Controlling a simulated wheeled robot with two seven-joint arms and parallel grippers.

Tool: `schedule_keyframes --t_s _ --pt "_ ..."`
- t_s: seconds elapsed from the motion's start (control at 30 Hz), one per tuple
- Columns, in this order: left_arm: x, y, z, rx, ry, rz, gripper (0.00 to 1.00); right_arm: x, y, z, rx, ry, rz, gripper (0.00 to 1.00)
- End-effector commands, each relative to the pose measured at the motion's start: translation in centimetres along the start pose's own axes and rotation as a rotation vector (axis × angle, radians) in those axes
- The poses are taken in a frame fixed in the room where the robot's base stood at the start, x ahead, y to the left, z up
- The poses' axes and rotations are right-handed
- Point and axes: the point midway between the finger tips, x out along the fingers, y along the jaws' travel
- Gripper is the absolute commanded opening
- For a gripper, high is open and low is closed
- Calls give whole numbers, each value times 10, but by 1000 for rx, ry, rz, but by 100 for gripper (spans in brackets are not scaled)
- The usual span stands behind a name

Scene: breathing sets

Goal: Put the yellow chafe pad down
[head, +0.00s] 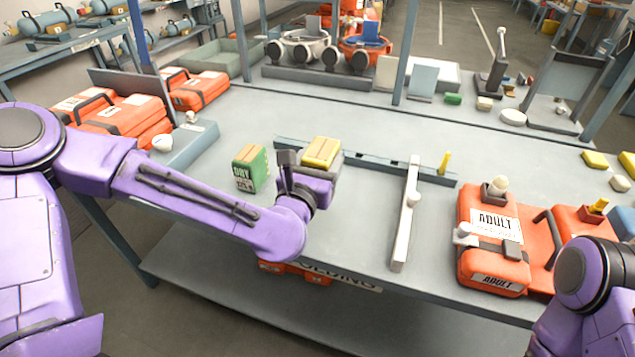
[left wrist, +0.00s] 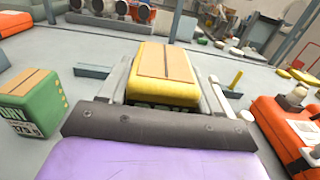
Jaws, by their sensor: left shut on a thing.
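The yellow chafe pad (head: 322,152) is a small yellow block with a tan strip on top. My left gripper (head: 312,172) is shut on it, over the middle of the grey bench. In the left wrist view the pad (left wrist: 163,72) sits between the two fingers of my left gripper (left wrist: 165,88). Whether its underside touches the bench is hidden. My right arm shows at the lower right of the head view, but its gripper is out of the picture.
A green box marked DRY (head: 250,168) stands just left of the pad. A low grey rail (head: 370,162) runs behind it. Bench between is clear.

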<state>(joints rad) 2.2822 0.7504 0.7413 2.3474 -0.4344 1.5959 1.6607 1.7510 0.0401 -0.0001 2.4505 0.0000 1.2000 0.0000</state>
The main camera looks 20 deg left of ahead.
Motion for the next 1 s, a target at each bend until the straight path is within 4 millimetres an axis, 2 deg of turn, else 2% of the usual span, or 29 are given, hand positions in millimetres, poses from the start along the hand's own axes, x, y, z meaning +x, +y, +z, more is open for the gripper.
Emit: schedule_keyframes --t_s 0.1,0.2,0.37,0.5,0.6,0.97,1.0 --pt "18 9 -24 4 4 1 16 -6 0 -2 0 0 0 43" --pt "30 14 -40 2 3 0 16 -8 1 -3 0 0 0 43" --pt "42 19 -55 2 1 0 16 -10 1 -4 0 0 0 43" --pt "45 20 -81 3 4 -2 16 -10 1 -4 0 -1 0 43" --pt "45 21 -89 0 0 -1 16 -10 1 -4 0 -1 0 43" --pt "44 21 -94 -1 -1 0 16 -5 0 -2 0 -1 0 43" --pt "44 21 -94 0 1 0 70 -6 0 -2 0 -1 0 43"
